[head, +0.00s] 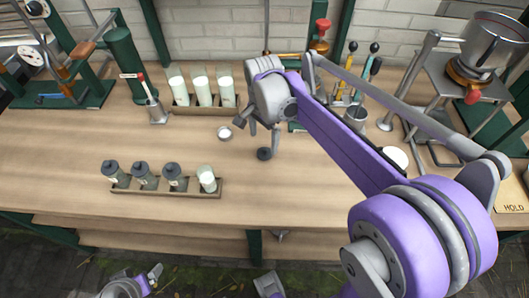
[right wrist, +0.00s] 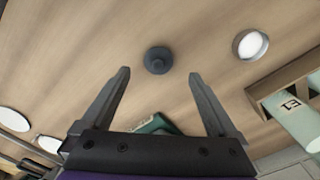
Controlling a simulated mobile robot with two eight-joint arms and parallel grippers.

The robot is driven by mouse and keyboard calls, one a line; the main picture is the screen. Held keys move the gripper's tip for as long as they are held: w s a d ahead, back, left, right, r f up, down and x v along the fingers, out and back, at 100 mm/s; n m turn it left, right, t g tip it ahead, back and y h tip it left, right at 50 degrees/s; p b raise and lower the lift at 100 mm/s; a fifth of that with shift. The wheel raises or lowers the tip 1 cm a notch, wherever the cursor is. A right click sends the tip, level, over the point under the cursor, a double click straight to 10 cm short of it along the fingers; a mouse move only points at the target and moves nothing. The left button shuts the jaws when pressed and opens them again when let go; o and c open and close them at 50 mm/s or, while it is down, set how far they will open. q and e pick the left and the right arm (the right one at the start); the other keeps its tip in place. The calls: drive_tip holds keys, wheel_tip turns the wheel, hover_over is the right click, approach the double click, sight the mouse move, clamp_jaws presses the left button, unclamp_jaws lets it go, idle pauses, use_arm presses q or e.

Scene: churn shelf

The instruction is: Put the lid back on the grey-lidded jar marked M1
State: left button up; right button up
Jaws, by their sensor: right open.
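A small dark grey lid (head: 264,154) with a knob lies alone on the bench. A jar without a lid (head: 207,180) stands at the right end of the front rack (head: 150,190), pale contents showing; its marking cannot be read. My right gripper (head: 257,131) is open and empty above the bench, close to the lid. In the right wrist view the lid (right wrist: 158,60) shows just beyond and between the open fingertips (right wrist: 159,74). Part of my left arm and gripper (head: 152,274) shows low at the bottom left, below the bench; its jaws are unclear.
Several grey-lidded jars (head: 143,176) fill the rest of the front rack. A small white-topped round thing (head: 224,133) lies left of the lid. A back rack holds tall pale jars (head: 201,92) behind it. A pot on a burner stand (head: 494,45) is at right. The bench front is clear.

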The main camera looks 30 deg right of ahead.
sight(265, 149)
wheel_tip(265, 149, down, 5)
drive_tip(key=shift+s+d+f+b, duration=0.1)
drive_tip(key=shift+b, duration=0.2)
idle(0.4)
drive_tip(key=c, duration=1.4)
wheel_tip(265, 149, up, 10)
drive_tip(key=p, duration=0.1)
